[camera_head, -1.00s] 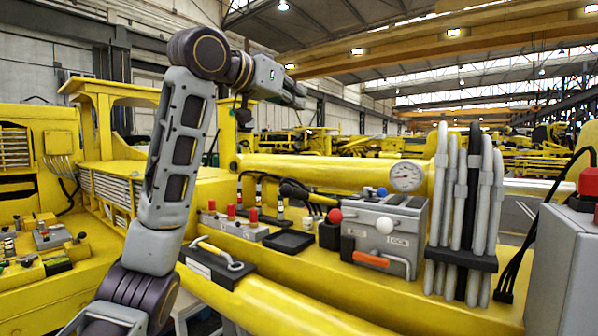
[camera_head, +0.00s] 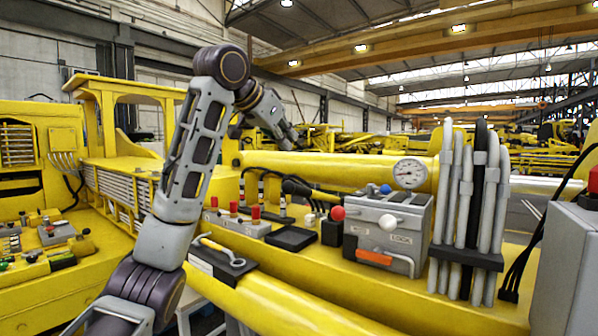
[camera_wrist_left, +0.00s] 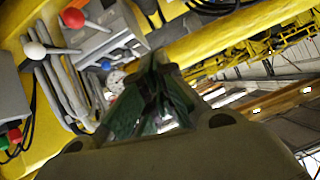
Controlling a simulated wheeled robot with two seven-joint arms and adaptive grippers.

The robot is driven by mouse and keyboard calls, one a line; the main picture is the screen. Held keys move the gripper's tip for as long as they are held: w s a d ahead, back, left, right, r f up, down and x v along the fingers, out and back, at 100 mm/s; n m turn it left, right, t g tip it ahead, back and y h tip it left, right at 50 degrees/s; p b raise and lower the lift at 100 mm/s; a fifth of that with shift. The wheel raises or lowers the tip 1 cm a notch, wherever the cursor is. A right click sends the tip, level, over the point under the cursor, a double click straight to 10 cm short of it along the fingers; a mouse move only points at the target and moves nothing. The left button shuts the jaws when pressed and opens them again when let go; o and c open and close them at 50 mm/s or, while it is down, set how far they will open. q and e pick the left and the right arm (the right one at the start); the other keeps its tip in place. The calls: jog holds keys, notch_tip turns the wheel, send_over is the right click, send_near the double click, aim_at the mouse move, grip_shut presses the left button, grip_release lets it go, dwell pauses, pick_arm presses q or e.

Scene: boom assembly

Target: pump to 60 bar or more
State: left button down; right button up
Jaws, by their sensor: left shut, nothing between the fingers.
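The grey pump unit (camera_head: 388,235) stands on the yellow boom. It has a red ball knob (camera_head: 338,213), a white ball knob (camera_head: 390,223), a blue knob (camera_head: 386,189) and an orange handle (camera_head: 374,257). A round white gauge (camera_head: 409,173) sits above it; its reading is too small to tell. My left gripper (camera_head: 291,137) is shut and empty, in the air to the upper left of the pump unit, apart from it. In the left wrist view the red knob (camera_wrist_left: 73,17) and white knob (camera_wrist_left: 34,50) show left of the fingers. My right gripper is out of view.
Upright grey and black hoses (camera_head: 465,215) stand right of the pump unit. A grey cabinet (camera_head: 565,270) is at the right edge. A block with red knobs (camera_head: 236,220), a black tray (camera_head: 290,238) and a wrench (camera_head: 222,252) lie to the left.

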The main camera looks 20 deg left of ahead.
pick_arm(q)
jog(key=p, duration=0.3)
send_over(300, 186)
jog(key=f, duration=0.4)
jog(key=w+f, duration=0.1)
jog(key=f, duration=0.1)
jog(key=shift+d+f, duration=0.15)
jog(key=shift+d, duration=0.2)
jog(key=shift+s+a+f, duration=0.2)
jog(key=shift+s+f, duration=0.1)
jog(key=shift+f, duration=0.2)
jog(key=shift+s+a+f+p, duration=0.1)
jog(key=shift+f+p, duration=0.05)
jog(key=shift+f, duration=0.25)
jog(key=shift+s+a+f+p, duration=0.1)
jog(key=shift+f+p, duration=0.05)
jog(key=shift+f, duration=0.2)
jog(key=shift+f, duration=0.1)
jog(key=shift+f, duration=0.1)
